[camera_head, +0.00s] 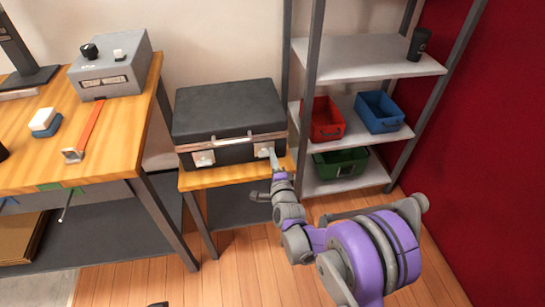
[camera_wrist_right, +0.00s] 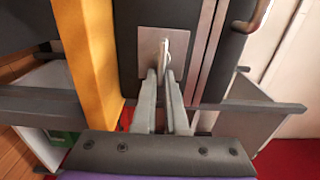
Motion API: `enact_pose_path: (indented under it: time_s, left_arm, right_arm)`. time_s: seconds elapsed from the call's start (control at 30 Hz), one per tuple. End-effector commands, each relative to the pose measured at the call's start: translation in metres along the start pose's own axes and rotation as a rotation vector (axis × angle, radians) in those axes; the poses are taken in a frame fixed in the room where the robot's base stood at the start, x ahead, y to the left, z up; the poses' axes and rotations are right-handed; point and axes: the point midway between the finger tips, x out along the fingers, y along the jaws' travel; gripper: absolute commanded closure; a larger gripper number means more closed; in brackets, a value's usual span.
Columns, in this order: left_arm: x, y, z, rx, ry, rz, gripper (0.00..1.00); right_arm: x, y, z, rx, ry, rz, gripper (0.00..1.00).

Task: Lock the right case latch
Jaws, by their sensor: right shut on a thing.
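A closed dark case (camera_head: 228,108) sits on a small wooden stand, its front with two silver latches facing me. The right case latch (camera_head: 262,150) is at the front right, partly covered by my right gripper (camera_head: 273,157). The left latch (camera_head: 203,158) is in plain sight. In the right wrist view, the fingers of my right gripper (camera_wrist_right: 161,76) are close together on the lever of the right latch, in front of its square metal plate (camera_wrist_right: 150,52). The fingertips hide part of the lever.
A wooden workbench (camera_head: 25,165) with a grey control box (camera_head: 110,70) stands at the left. A metal shelf (camera_head: 370,55) with red (camera_head: 327,122), blue (camera_head: 380,112) and green (camera_head: 340,163) bins stands close at the right. The floor in front is clear.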

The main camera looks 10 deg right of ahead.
Motion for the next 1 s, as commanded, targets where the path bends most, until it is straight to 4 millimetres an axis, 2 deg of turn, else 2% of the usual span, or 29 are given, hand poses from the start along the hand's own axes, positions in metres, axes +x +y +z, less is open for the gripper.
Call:
enact_pose_path:
  time_s: [0.03,0.2,0.57,0.67,1.0]
  left_arm:
    - [0.000,0.000,0.000,0.000,0.000,0.000,0.50]
    - [0.000,0.000,0.000,0.000,0.000,0.000,0.50]
    - [-0.001,0.000,0.000,0.000,0.000,0.000,0.50]
    - [-0.003,0.000,-0.001,0.000,0.001,0.000,0.50]
    - [-0.008,0.000,-0.002,0.000,0.002,0.000,0.50]
  right_arm:
    - [0.000,0.001,0.000,0.002,-0.001,0.002,0.88]
    - [0.000,0.001,0.000,0.001,-0.001,0.001,0.60]
    - [-0.005,0.000,0.000,0.000,0.000,0.001,0.60]
    - [-0.019,-0.001,0.000,0.000,-0.001,0.000,0.60]
    - [-0.086,-0.001,0.000,0.001,-0.001,0.001,0.60]
